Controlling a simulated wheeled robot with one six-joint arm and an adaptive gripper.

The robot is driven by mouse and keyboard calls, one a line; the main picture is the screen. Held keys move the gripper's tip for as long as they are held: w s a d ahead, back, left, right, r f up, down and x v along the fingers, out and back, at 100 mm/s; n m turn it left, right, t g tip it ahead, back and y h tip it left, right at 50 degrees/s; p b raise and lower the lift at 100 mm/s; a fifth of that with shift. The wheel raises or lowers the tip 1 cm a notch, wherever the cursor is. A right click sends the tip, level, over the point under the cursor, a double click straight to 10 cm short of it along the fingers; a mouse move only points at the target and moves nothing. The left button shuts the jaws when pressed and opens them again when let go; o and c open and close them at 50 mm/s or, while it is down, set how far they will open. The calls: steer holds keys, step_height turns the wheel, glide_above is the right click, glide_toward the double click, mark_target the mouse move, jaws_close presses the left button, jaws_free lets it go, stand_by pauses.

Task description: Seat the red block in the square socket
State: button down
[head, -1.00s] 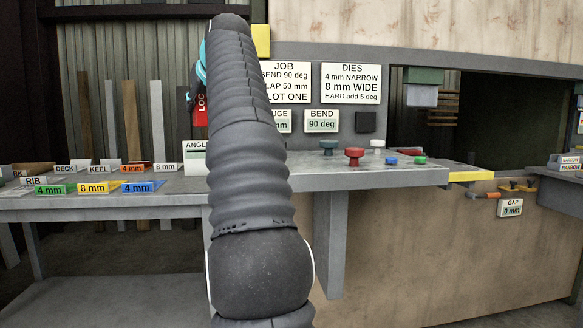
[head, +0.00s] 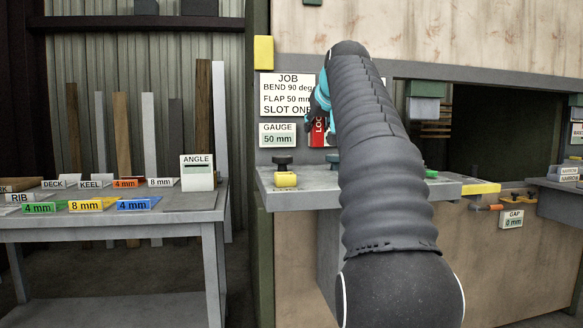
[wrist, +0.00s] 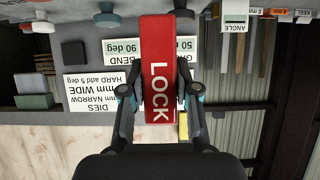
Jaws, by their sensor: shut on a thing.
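The red block (wrist: 158,70), lettered LOCK, is held between the two fingers of my gripper (wrist: 160,92) in the wrist view, clear of the panel. In the head view a strip of the red block (head: 317,132) shows beside the teal part of my gripper (head: 318,105), left of my arm, in front of the sign panel. A dark square (wrist: 74,52) on the panel shows in the wrist view beside the BEND sign; it looks like the square socket, but I cannot tell its depth. My arm hides that spot in the head view.
A bench (head: 120,222) with labelled tags stands at left, with an ANGLE sign (head: 198,172). The JOB sign (head: 287,95) and GAUGE sign (head: 278,135) are on the panel.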

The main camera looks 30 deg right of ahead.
steer(key=w+a+f, duration=0.1)
steer(key=a, duration=0.1)
steer(key=w+a+f+b, duration=0.1)
steer(key=w+a+f, duration=0.3)
steer(key=shift+a+b, duration=0.1)
steer(key=shift+b, duration=0.2)
steer(key=shift+f+b, duration=0.9)
steer(key=shift+f, duration=1.15)
steer(key=shift+f, duration=0.1)
steer(key=c, duration=0.8)
jaws_free()
steer(key=shift+c, duration=0.2)
steer(key=shift+r, duration=0.2)
steer(key=v, duration=1.2)
steer(key=shift+f, duration=0.15)
